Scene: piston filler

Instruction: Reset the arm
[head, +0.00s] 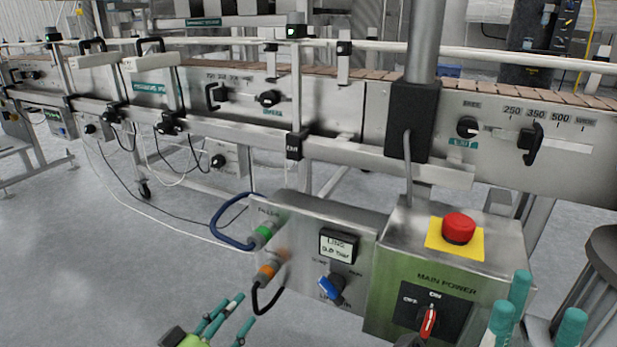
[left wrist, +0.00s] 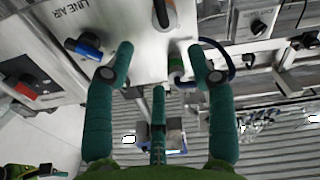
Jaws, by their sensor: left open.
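My left gripper (head: 228,316) is low at the bottom of the head view, below and left of the line air panel (head: 305,240). Its teal fingers stand apart and empty. Contact cannot be told there. My right gripper (head: 540,300) is at the lower right of the head view. Its teal fingertips are apart, with nothing between them, near the main power box (head: 395,270).
The power box carries a red emergency button (head: 458,228) on yellow and a red-handled switch (head: 428,322). An orange connector (head: 270,268) with a dark cable sits on the panel. The conveyor (head: 340,100) runs behind. Floor at left (head: 80,270) is clear.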

